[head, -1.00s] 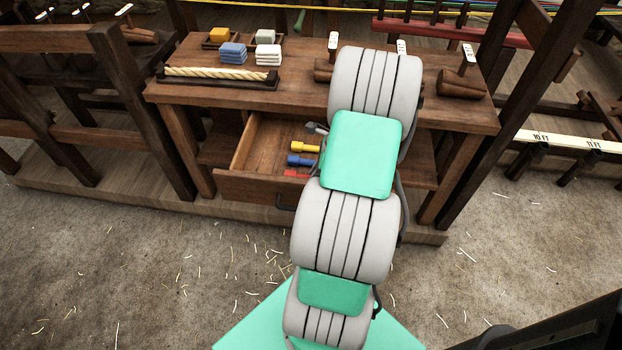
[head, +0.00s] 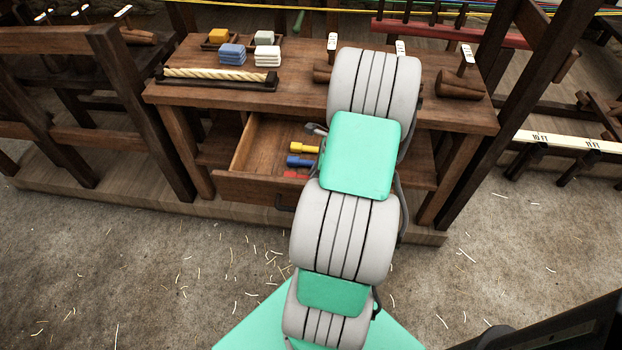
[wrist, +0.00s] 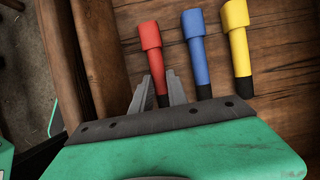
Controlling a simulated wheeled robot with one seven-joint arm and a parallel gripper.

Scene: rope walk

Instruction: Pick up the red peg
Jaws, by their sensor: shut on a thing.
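The red peg (wrist: 152,60) lies in the open drawer (head: 262,150), leftmost of three pegs in the wrist view. In the head view only a bit of the red peg (head: 296,175) shows beside my arm. My gripper (wrist: 158,90) has its two grey fingers on either side of the peg's narrow dark lower part and is shut on it. The peg's thicker red head sticks out beyond the fingertips. In the head view my arm hides most of the gripper.
A blue peg (wrist: 196,50) and a yellow peg (wrist: 238,50) lie close to the right in the drawer. The drawer's wooden wall (wrist: 98,50) is close on the left. The workbench top (head: 300,97) overhangs the drawer's back.

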